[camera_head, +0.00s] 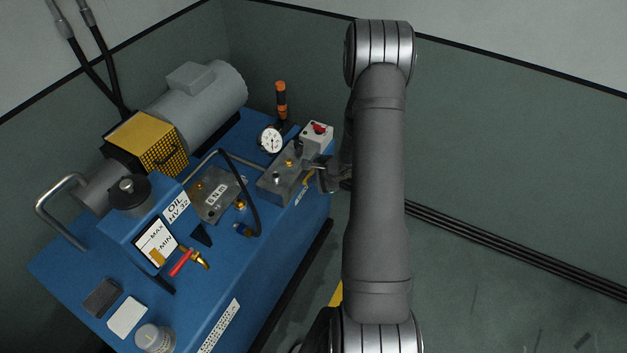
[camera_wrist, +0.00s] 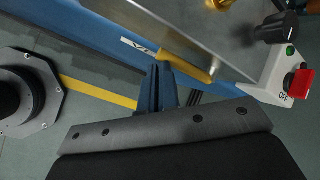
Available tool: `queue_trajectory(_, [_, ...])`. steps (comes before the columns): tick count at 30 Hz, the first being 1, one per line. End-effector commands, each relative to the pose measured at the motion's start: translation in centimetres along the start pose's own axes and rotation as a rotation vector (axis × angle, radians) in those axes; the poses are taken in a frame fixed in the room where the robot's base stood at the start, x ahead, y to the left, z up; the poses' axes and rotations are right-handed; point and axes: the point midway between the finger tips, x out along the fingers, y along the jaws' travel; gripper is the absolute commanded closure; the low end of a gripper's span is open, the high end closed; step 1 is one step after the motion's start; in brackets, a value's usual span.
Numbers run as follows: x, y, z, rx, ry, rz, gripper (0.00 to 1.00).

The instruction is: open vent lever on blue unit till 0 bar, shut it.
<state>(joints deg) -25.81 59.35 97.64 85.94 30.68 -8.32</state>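The blue unit (camera_head: 285,255) stands left of my arm. A metal valve block (camera_head: 270,187) sits at its right end. A yellow lever (camera_wrist: 182,55) lies along the block's edge in the wrist view, beside a partly hidden white label (camera_wrist: 138,47). In the head view, the lever (camera_head: 308,178) is small and partly hidden by my gripper (camera_head: 326,174). In the wrist view, my gripper's fingertips (camera_wrist: 160,72) are at the lever, close together; whether they grip it or only meet it is unclear. A round white gauge (camera_head: 270,140) stands behind the block; its reading is too small to tell.
A grey box with a red switch (camera_head: 319,128) stands close behind the block; the red knob (camera_wrist: 298,83) also shows in the wrist view, marked OFF. A black hose (camera_head: 255,195) and a red-handled valve (camera_head: 181,263) are further left. Open floor lies right of my arm.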

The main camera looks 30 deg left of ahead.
Motion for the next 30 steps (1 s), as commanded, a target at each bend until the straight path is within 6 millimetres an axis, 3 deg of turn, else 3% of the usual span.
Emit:
queue_trajectory(14, [0.3, 0.4, 0.0, 0.002, 0.001, 0.009, 1.00])
queue_trajectory(30, [-0.3, -0.9, -1.6, 0.007, 0.007, 0.000, 1.00])
